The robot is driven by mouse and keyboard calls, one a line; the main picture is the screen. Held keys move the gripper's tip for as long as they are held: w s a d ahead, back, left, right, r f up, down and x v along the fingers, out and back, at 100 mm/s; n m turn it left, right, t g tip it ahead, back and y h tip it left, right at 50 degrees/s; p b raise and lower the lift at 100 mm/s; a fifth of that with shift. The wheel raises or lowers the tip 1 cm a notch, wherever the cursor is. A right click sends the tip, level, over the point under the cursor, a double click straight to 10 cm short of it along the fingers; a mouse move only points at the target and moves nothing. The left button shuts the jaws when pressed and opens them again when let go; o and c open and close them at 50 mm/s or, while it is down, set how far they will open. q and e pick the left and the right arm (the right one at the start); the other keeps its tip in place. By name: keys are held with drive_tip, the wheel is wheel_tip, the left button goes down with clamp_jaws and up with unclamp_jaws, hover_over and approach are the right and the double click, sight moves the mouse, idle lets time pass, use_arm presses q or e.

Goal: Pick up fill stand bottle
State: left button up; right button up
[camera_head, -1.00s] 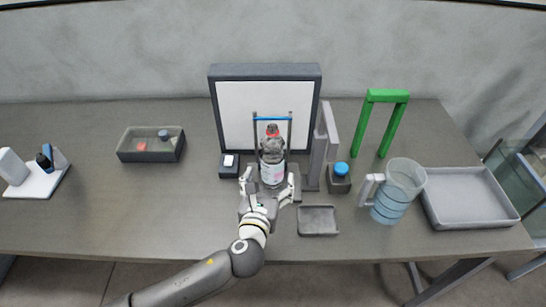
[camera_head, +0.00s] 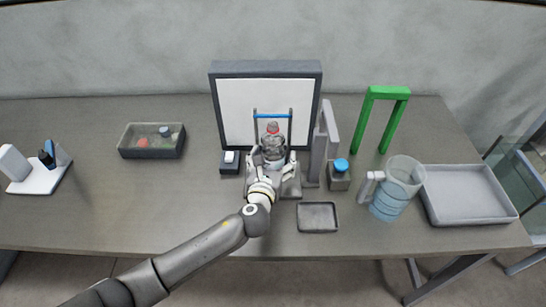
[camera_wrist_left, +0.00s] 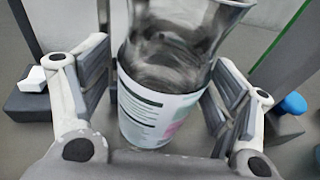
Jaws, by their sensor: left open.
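The fill stand bottle (camera_head: 272,143) is clear with a red cap or ring near its top and a printed white label. It stands upright in the fill stand (camera_head: 290,124), a dark frame with a blue crossbar, in front of the white panel. My left gripper (camera_head: 272,163) is open, with its fingers on both sides of the bottle. In the left wrist view the bottle's label (camera_wrist_left: 160,108) fills the space between the two open fingers. Contact with the fingers cannot be told. The bottle's lower part is hidden by the gripper in the head view. My right gripper does not show.
A grey post (camera_head: 318,150) and a blue-capped jar (camera_head: 339,175) stand close on the right. A small black box (camera_head: 229,162) stands on the left. A shallow tray (camera_head: 317,217) lies in front, and a jug (camera_head: 397,188) stands further right.

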use_arm(q)
drive_tip(key=c, duration=0.9)
